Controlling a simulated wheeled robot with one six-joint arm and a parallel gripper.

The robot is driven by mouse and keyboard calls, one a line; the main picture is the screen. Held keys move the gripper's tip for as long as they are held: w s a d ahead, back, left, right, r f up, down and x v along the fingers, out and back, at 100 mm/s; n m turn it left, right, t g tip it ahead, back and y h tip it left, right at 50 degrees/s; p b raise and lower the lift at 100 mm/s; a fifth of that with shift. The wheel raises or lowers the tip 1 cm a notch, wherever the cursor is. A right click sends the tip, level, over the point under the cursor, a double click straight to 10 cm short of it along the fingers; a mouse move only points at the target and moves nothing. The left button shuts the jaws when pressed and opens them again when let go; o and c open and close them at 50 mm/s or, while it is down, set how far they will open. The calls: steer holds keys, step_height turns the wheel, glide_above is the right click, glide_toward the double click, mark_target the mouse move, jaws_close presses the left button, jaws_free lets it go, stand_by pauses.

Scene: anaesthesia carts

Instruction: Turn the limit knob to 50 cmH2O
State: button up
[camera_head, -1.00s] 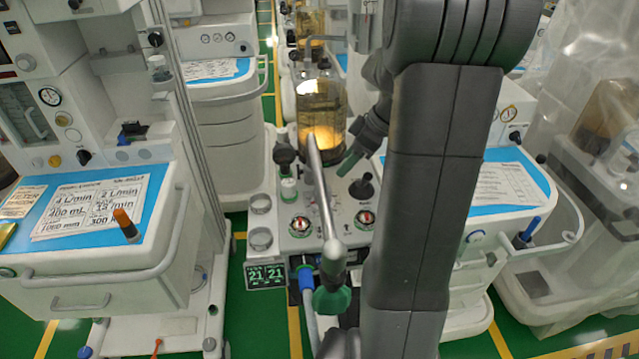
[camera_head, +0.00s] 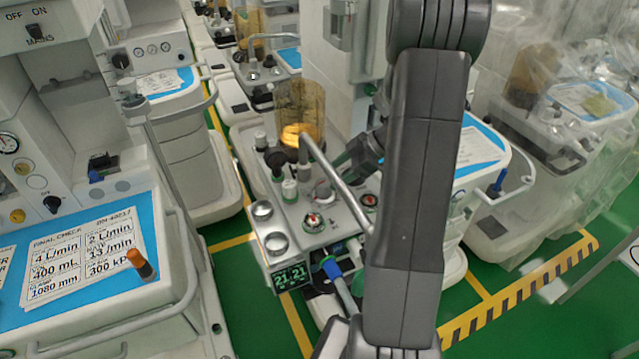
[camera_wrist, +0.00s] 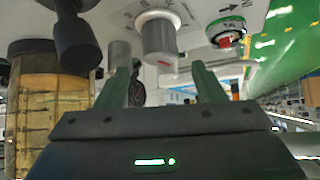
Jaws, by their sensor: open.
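In the head view my gripper (camera_head: 346,161) is small and partly unclear.
An amber canister (camera_head: 301,112) stands behind the panel. A silver tube (camera_head: 340,185) slants across the panel and passes behind my arm. A black-ended post (camera_wrist: 78,42) and a green-rimmed dial (camera_wrist: 226,32) flank the white knob. A cart with cards (camera_head: 75,255) stands left.

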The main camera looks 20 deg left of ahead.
mark_target(327, 182)
steer(key=p+x, duration=0.1)
steer(key=x, duration=0.6)
steer(key=shift+a+f, duration=0.15)
steer(key=c, duration=1)
steer(key=shift+f+t+b, duration=0.15)
steer(key=shift+t+b, duration=0.15)
steer(key=shift+b, duration=0.65)
